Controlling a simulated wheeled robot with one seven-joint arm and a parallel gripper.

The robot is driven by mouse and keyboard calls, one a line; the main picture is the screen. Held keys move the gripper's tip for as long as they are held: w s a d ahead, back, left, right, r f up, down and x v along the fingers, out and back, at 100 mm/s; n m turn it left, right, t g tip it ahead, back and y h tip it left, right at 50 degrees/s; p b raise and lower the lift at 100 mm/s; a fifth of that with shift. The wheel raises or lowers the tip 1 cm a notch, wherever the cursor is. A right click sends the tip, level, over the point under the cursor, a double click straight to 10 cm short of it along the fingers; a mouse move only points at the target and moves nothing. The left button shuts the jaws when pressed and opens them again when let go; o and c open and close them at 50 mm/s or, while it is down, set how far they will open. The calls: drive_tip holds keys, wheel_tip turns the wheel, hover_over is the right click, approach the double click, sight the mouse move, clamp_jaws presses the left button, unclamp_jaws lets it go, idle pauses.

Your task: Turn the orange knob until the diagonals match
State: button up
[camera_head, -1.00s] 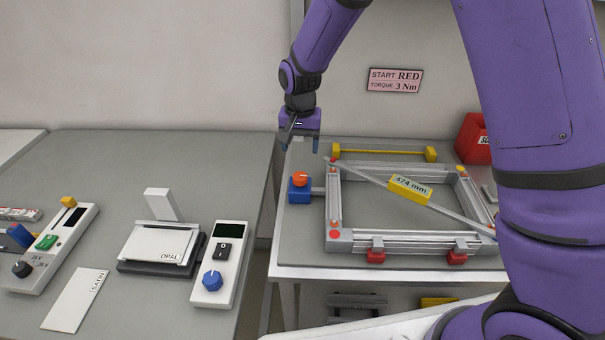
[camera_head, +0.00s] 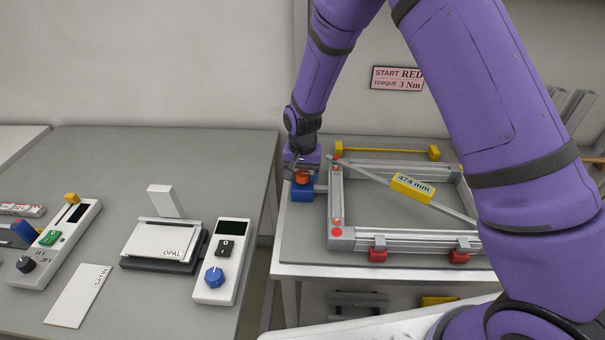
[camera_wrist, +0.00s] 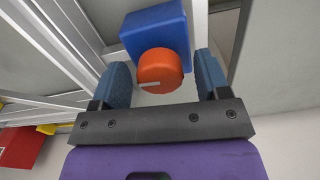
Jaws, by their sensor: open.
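The orange knob (camera_wrist: 160,71) sits on a blue block (camera_wrist: 152,24) at the left side of the metal frame. In the head view the orange knob (camera_head: 302,178) shows just below my gripper (camera_head: 302,166). In the wrist view my gripper (camera_wrist: 162,82) is open, its two blue fingers on either side of the knob with gaps between. A pale line marks the knob's face. The frame (camera_head: 395,236) lies on the right table with a grey diagonal bar (camera_head: 455,213) across it. A yellow label (camera_head: 412,188) on the bar reads "474 mm".
A yellow bar (camera_head: 390,150) stands along the frame's back. Red clamps (camera_head: 377,255) sit at its front edge. A wall sign (camera_head: 397,78) reads "START RED, TORQUE 3 Nm". The left table holds a box with a blue knob (camera_head: 214,277) and an OPAL plate (camera_head: 160,243).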

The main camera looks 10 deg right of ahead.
drive_tip(key=c, duration=0.9)
drive_tip(key=shift+n, duration=0.4)
drive_tip(key=n, duration=0.3)
drive_tip(key=shift+n, duration=0.4)
drive_tip(key=n, duration=0.9)
drive_tip(key=shift+n, duration=0.4)
drive_tip(key=n, duration=0.4)
drive_tip(key=shift+n, duration=0.3)
